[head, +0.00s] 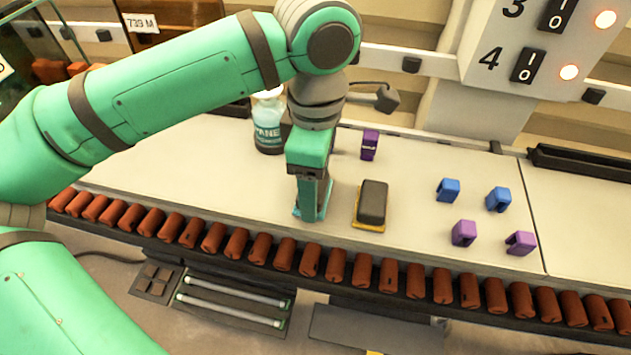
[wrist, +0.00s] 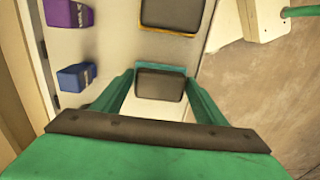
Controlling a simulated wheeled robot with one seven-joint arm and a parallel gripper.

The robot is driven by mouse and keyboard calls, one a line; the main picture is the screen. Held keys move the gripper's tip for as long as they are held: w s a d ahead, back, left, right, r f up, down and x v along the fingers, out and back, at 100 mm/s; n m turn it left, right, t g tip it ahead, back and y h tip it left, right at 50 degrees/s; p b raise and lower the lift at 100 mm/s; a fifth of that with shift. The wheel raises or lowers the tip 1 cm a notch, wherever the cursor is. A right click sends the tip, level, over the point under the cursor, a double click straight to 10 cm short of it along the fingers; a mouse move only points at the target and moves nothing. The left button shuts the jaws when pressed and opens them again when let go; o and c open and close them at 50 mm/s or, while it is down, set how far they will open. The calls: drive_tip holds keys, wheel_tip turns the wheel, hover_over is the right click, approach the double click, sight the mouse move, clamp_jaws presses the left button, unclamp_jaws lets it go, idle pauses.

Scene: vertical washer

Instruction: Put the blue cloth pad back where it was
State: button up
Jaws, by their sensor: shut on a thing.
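My gripper (head: 313,207) points down at the counter, left of the pad with a yellow edge. In the wrist view its green fingers (wrist: 157,98) stand on both sides of the blue cloth pad (wrist: 160,84), which has a dark top and a blue-teal edge, and it is shut on this pad. In the head view the fingers mostly hide the pad. It is low, at or just above the counter; I cannot tell if it touches. The yellow-edged pad (head: 372,203) with a dark top lies apart from it on the counter; it also shows in the wrist view (wrist: 172,14).
A purple block (head: 370,144) stands behind the yellow-edged pad. Blue blocks (head: 448,190) and purple blocks (head: 464,233) stand to the right. A labelled bottle (head: 268,122) is behind my gripper. Red-brown rollers (head: 336,265) line the front edge. The counter (head: 420,160) is clear between these things.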

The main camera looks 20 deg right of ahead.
drive_tip(key=o, duration=1)
drive_tip(key=shift+w+f, duration=0.1)
drive_tip(key=shift+f, duration=0.05)
drive_tip(key=shift+s+r, duration=0.2)
drive_tip(key=shift+r, duration=0.05)
wheel_tip(320, 180, up, 12)
drive_tip(key=shift+w+f, duration=0.15)
drive_tip(key=shift+f, duration=0.05)
drive_tip(key=shift+w+d, duration=0.1)
